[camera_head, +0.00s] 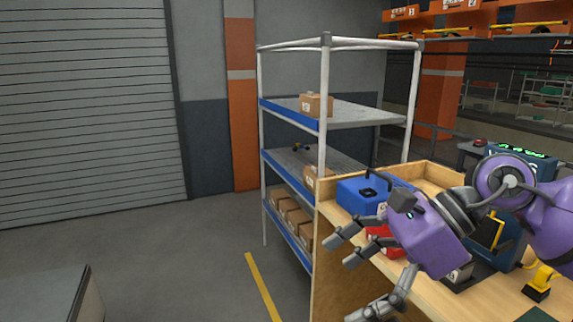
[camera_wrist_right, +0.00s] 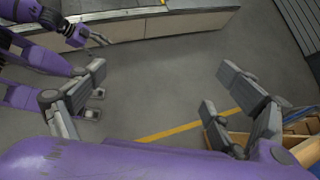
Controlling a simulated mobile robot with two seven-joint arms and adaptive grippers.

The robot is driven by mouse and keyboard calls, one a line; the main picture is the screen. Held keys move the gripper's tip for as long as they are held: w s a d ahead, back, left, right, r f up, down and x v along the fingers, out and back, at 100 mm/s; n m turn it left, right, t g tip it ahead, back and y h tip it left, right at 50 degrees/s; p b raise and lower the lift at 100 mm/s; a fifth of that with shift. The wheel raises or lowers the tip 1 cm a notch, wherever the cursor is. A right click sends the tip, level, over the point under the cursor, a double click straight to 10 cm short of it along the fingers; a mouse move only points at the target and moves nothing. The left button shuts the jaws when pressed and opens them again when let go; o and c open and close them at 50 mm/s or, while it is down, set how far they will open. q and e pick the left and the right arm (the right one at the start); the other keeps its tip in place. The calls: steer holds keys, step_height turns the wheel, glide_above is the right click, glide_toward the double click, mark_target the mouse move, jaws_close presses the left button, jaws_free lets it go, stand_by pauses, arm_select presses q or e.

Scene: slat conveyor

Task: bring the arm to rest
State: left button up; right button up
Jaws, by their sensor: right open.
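My right arm comes in from the right in the head view, over a wooden workbench (camera_head: 465,296). Its gripper (camera_head: 346,276) is open, with its fingers spread past the bench's left edge and nothing between them. In the right wrist view this gripper (camera_wrist_right: 160,85) has its fingers wide apart above bare grey floor. My left gripper (camera_wrist_right: 88,37) shows small at the upper left of the right wrist view, away from the right gripper. Its opening is too small to judge. The left arm does not show in the head view.
A blue bin (camera_head: 362,194) and a red bin (camera_head: 380,243) stand on the bench beside my right arm. A shelf rack (camera_head: 325,120) with cardboard boxes (camera_head: 316,104) stands behind. A long low grey-topped unit (camera_wrist_right: 150,14) crosses the wrist view's top.

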steer(key=w+a+r+m+t+y, duration=0.55)
steer(key=m+y, duration=0.35)
steer(key=m, duration=0.4)
steer(key=w+d+f+m+t+h+p, duration=0.1)
steer(key=w+d+f+m+t+h, duration=0.2)
steer(key=m, duration=0.4)
steer(key=w+d+f+m+t, duration=0.2)
steer(key=d+f+m+t, duration=0.1)
steer(key=f+m+t, duration=0.4)
steer(key=s+d+f+m+h, duration=0.2)
steer(key=d+f+m+h, duration=0.15)
steer(key=f+m, duration=0.3)
steer(key=s+d+f+m+h+p, duration=0.1)
steer(key=d+f+m+h, duration=0.1)
steer(key=f+m+h, duration=0.45)
steer(key=s+d+f+m+h, duration=0.2)
steer(key=d+f+m, duration=0.15)
steer(key=f, duration=0.45)
steer(key=s+f+m+g+h, duration=0.1)
steer(key=s+f+m+g, duration=0.2)
steer(key=s+f, duration=0.7)
steer(key=s+f+m+g+h+p, duration=0.1)
steer(key=s+f+m+g, duration=0.3)
steer(key=s+f, duration=0.7)
steer(key=s+m+h, duration=0.1)
steer(key=s+m, duration=0.1)
steer(key=s, duration=0.6)
steer(key=shift+s+d+m+p, duration=0.3)
steer(key=shift+d+m, duration=0.05)
